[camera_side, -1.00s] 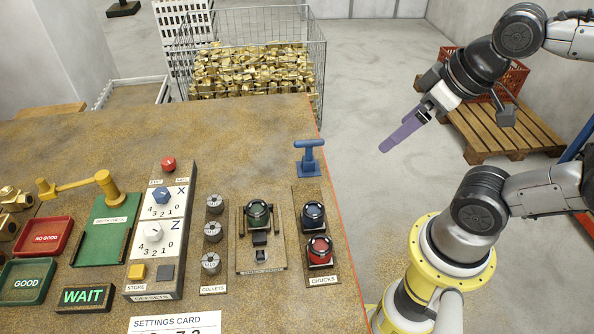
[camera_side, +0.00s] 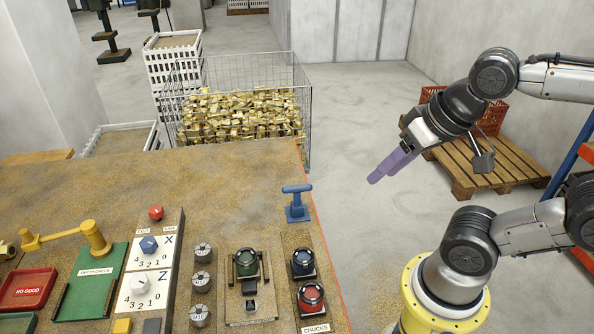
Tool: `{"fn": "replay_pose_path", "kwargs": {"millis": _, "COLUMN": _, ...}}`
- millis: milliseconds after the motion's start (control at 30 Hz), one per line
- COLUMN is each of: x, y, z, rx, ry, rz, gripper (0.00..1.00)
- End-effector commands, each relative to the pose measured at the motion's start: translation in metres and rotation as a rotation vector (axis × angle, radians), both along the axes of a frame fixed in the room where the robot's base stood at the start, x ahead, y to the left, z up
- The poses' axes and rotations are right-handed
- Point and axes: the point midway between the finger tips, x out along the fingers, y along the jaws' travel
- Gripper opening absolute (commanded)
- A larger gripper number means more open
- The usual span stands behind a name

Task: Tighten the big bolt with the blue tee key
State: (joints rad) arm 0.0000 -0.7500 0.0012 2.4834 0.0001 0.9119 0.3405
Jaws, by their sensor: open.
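The blue tee key (camera_side: 297,203) stands upright in a blue holder near the right edge of the bench, behind the chucks. My gripper (camera_side: 374,179), with purple fingers, is in the air beyond the bench's right edge, to the right of the tee key and apart from it. It is open and nothing shows in it; seen from the side, the fingers overlap. I cannot make out a big bolt in this view. A green-ringed chuck (camera_side: 246,263) sits on a fixture plate (camera_side: 262,308) left of the blue chuck (camera_side: 303,262) and red chuck (camera_side: 311,296).
Collets (camera_side: 202,281) stand in a row left of the fixture. Farther left are the offsets panel (camera_side: 148,270) with knobs, a green depth-check tray (camera_side: 96,290) and a yellow lever arm (camera_side: 70,236). A wire basket of brass parts (camera_side: 245,115) stands behind the bench. The back of the bench is clear.

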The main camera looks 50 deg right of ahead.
Motion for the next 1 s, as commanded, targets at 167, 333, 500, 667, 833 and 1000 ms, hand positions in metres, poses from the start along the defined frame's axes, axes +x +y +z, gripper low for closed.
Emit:
{"fn": "replay_pose_path", "kwargs": {"millis": 167, "x": 0.017, "y": 0.0, "z": 0.018, "rx": 0.195, "ry": 0.001, "rz": -0.363, "gripper": 0.5}}
{"fn": "replay_pose_path", "kwargs": {"millis": 333, "x": 0.042, "y": -0.001, "z": 0.028, "rx": 0.369, "ry": 0.041, "rz": -0.724, "gripper": 0.5}}
{"fn": "replay_pose_path", "kwargs": {"millis": 500, "x": 0.077, "y": -0.002, "z": 0.031, "rx": 0.515, "ry": 0.093, "rz": -1.099, "gripper": 0.5}}
{"fn": "replay_pose_path", "kwargs": {"millis": 667, "x": 0.118, "y": -0.003, "z": 0.021, "rx": 0.612, "ry": 0.151, "rz": -1.471, "gripper": 0.5}}
{"fn": "replay_pose_path", "kwargs": {"millis": 833, "x": 0.169, "y": -0.007, "z": -0.012, "rx": 0.634, "ry": 0.213, "rz": -1.846, "gripper": 0.5}}
{"fn": "replay_pose_path", "kwargs": {"millis": 1000, "x": 0.197, "y": -0.009, "z": -0.051, "rx": 0.558, "ry": 0.272, "rz": -1.949, "gripper": 0.5}}
